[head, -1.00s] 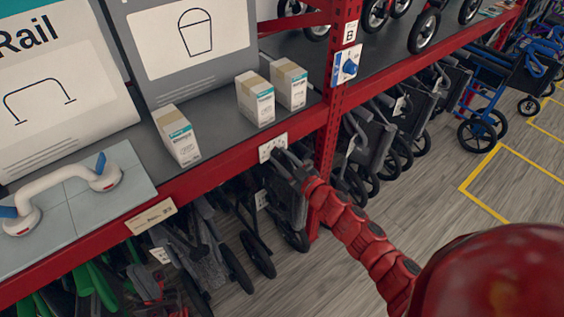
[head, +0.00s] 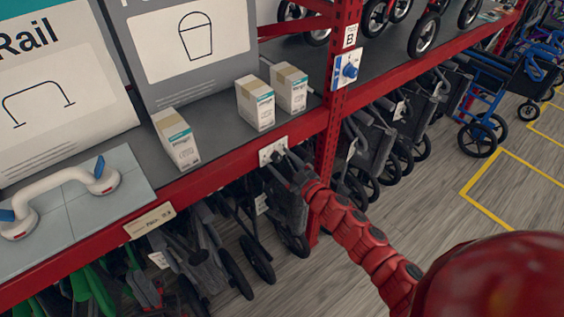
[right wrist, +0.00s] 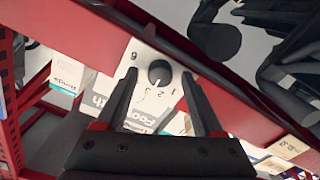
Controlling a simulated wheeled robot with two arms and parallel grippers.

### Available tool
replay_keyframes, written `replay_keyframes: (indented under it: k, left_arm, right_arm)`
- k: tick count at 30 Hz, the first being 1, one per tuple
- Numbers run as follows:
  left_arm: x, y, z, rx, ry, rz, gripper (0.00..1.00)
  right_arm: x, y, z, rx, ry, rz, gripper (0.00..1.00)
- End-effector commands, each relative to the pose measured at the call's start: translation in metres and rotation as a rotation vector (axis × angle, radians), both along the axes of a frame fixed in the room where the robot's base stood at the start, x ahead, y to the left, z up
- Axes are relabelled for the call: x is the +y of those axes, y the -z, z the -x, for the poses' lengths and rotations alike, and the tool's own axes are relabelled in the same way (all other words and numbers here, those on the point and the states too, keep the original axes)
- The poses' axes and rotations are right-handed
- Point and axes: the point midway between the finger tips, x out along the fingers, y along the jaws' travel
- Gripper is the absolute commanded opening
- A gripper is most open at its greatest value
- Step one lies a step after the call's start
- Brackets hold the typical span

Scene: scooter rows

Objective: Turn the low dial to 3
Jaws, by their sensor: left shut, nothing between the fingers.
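The low dial is a dark round knob (right wrist: 160,72) on a white plate numbered around it, with 1, 2, 3 and 6 legible. The plate (head: 267,151) is fixed to the red shelf beam in the head view. I cannot clearly tell which number the knob points at. My right gripper (right wrist: 160,78) is open in the right wrist view, with one finger on each side of the knob; contact is not clear. In the head view the right gripper (head: 281,163) is in front of the plate and partly covers the dial. My left gripper is not in view.
A blue dial (head: 348,69) is on the red post (head: 333,130) above and right. Small white boxes (head: 178,138) stand on the grey shelf. Folded wheelchairs (head: 375,143) are stored beneath the beam. Open floor (head: 410,220) lies to the right.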

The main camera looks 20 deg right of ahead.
Motion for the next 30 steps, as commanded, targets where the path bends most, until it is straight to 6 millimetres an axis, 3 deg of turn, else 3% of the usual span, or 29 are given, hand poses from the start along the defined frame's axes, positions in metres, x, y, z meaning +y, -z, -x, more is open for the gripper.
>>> replay_keyframes:
  k: [7,11,26,30]
  left_arm:
    - [0.0,0.001,0.0,0.0,0.0,0.0,0.0]
    - [0.0,0.005,0.0,0.0,0.0,0.0,0.0]
    - [0.0,0.016,0.0,0.0,0.0,0.0,0.0]
    - [0.0,0.008,0.0,0.0,0.0,0.0,0.0]
  right_arm:
    - [-0.002,0.001,0.003,0.0,0.0,0.001,0.69]
    - [-0.007,0.001,0.017,-0.002,0.0,0.002,0.69]
    - [-0.041,0.001,0.112,0.001,0.003,-0.001,0.69]
    - [-0.05,0.0,0.136,0.003,0.004,-0.001,0.69]
